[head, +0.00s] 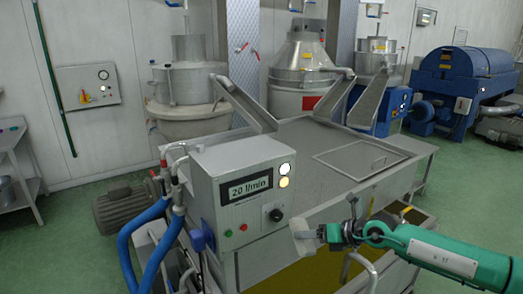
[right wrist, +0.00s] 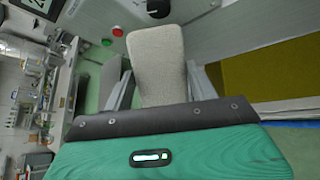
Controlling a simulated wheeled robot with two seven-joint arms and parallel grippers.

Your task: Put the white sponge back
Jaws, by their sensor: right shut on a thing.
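The white sponge (head: 302,240) is a pale, flat block in front of the grey machine, below its control box. It also shows in the right wrist view (right wrist: 157,62), standing out between the two fingers. My right gripper (head: 321,233) is shut on the sponge and holds it in the air, near the machine's front side. The fingers cover part of the sponge's sides. My left gripper is in neither view.
The control box (head: 243,190) with a 20 l/min display and a black knob (head: 275,215) is close to the held sponge. A steel machine top (head: 300,150) with a hatch lies behind. Blue hoses (head: 150,220) hang at the left. Green floor (head: 480,190) is open at the right.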

